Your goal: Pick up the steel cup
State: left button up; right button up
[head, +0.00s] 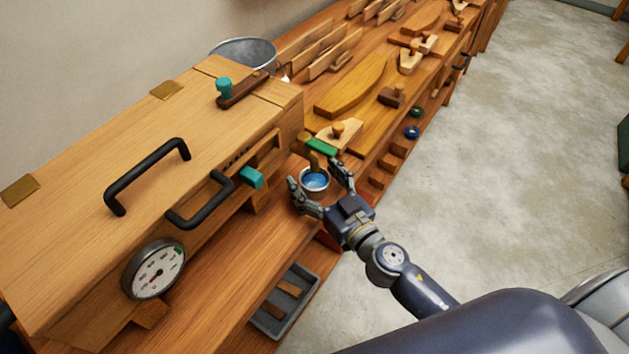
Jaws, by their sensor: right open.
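The steel cup (315,184) is a small round metal cup with blue inside, on the wooden bench near its front edge. A wooden handle-like piece (315,161) shows at its far rim; I cannot tell if it stands in the cup or behind it. My right gripper (312,174) is open, with one finger on the left side of the cup and the other on its right. I cannot tell whether the fingers touch it. My left gripper is not in view.
A large wooden box (80,150) with black handles and a dial gauge (154,269) stands left of the cup. A green block (321,146) and wooden planes lie behind the cup. A grey tray (270,322) is at the lower front. A metal bucket (243,49) stands at the back.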

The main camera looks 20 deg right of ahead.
jog(key=shift+w, duration=0.1)
jog(key=c, duration=1.2)
jog(key=shift+c, duration=0.2)
jog(key=shift+r, duration=0.2)
jog(key=shift+r+p, duration=0.4)
jog(key=shift+r, duration=0.2)
jog(key=shift+s+f, duration=0.1)
jog(key=shift+s, duration=0.2)
jog(key=b+v, duration=0.7)
jog(key=v, duration=1)
jog(key=shift+s, duration=0.25)
